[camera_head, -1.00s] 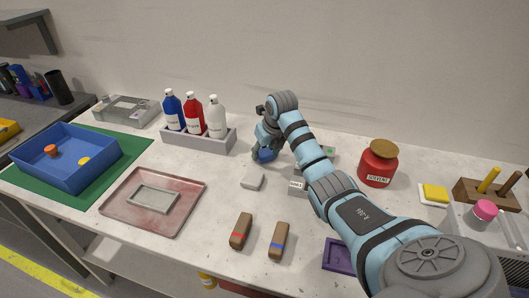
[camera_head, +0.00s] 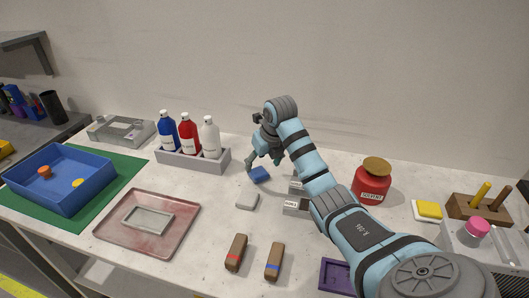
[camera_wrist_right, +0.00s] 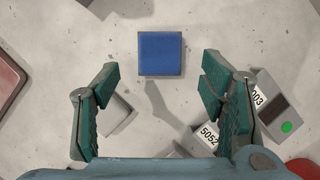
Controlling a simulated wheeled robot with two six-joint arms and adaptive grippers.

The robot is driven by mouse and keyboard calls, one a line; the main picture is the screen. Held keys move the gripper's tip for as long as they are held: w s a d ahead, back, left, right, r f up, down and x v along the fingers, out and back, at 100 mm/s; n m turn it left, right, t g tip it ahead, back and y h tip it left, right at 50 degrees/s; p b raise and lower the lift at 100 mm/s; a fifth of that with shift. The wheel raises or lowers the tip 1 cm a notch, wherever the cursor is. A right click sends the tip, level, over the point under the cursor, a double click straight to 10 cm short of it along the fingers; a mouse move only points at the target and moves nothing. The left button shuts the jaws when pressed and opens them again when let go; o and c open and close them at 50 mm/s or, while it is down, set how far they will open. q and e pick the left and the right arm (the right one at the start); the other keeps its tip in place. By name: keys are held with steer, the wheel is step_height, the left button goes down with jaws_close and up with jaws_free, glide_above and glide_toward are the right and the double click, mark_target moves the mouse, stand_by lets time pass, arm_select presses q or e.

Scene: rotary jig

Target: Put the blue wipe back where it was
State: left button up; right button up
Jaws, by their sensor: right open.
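The blue wipe (camera_head: 260,175) is a small flat square lying on the pale worktop, behind the grey-white block. It also shows in the right wrist view (camera_wrist_right: 161,53), flat, uncovered and apart from the fingers. My right gripper (camera_head: 263,163) is open and empty, just above the wipe in the head view. In the right wrist view its two green-padded fingers (camera_wrist_right: 158,85) are spread wide, with bare worktop between them and the wipe beyond their tips. My left gripper is not in view.
A grey-white block (camera_head: 247,201) lies in front of the wipe. Labelled grey boxes (camera_head: 296,205) stand to its right, partly behind my arm. A bottle rack (camera_head: 193,160) stands left, a red solvent jar (camera_head: 372,184) right. A red tray (camera_head: 110,232) lies front left.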

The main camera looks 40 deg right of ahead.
steer(key=v, duration=0.7)
steer(key=shift+p, duration=0.35)
